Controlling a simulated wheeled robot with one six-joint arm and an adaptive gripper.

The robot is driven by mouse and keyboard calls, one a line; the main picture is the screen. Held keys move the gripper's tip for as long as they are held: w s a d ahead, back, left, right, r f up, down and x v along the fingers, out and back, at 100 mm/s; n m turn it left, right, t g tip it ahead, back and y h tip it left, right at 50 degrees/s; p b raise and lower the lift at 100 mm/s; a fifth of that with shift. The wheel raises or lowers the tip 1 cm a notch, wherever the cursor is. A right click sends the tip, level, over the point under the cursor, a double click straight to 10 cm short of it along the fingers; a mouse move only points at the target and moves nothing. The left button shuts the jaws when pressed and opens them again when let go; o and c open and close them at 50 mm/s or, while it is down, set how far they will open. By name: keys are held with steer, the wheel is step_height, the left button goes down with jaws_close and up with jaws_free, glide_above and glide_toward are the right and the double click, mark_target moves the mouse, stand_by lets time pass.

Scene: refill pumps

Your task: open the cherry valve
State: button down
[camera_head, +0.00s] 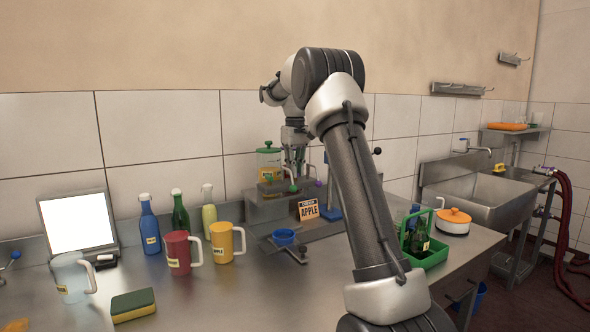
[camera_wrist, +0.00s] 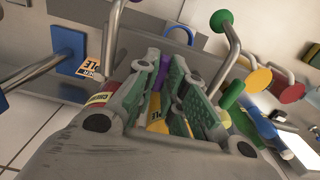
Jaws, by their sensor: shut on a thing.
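My gripper (camera_head: 293,168) is at the dispenser stand (camera_head: 265,207) by the back wall, low over its valves. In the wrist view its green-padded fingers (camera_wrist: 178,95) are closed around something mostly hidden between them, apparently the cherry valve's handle. A red and yellow label, seemingly reading cherry, shows beside the fingers (camera_wrist: 100,98). A purple part (camera_wrist: 165,72) shows between and beyond the fingers. A green-knobbed lever (camera_head: 293,188) and a purple knob (camera_head: 318,183) show below the gripper. An orange APPLE sign (camera_head: 308,209) is on the stand's front.
Yellow (camera_head: 222,242) and red (camera_head: 177,252) mugs and several bottles stand left. The front counter is mostly clear around a sponge (camera_head: 132,305).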

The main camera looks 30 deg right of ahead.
steer(key=c, duration=1.5)
jaws_free()
step_height(320, 180, up, 12)
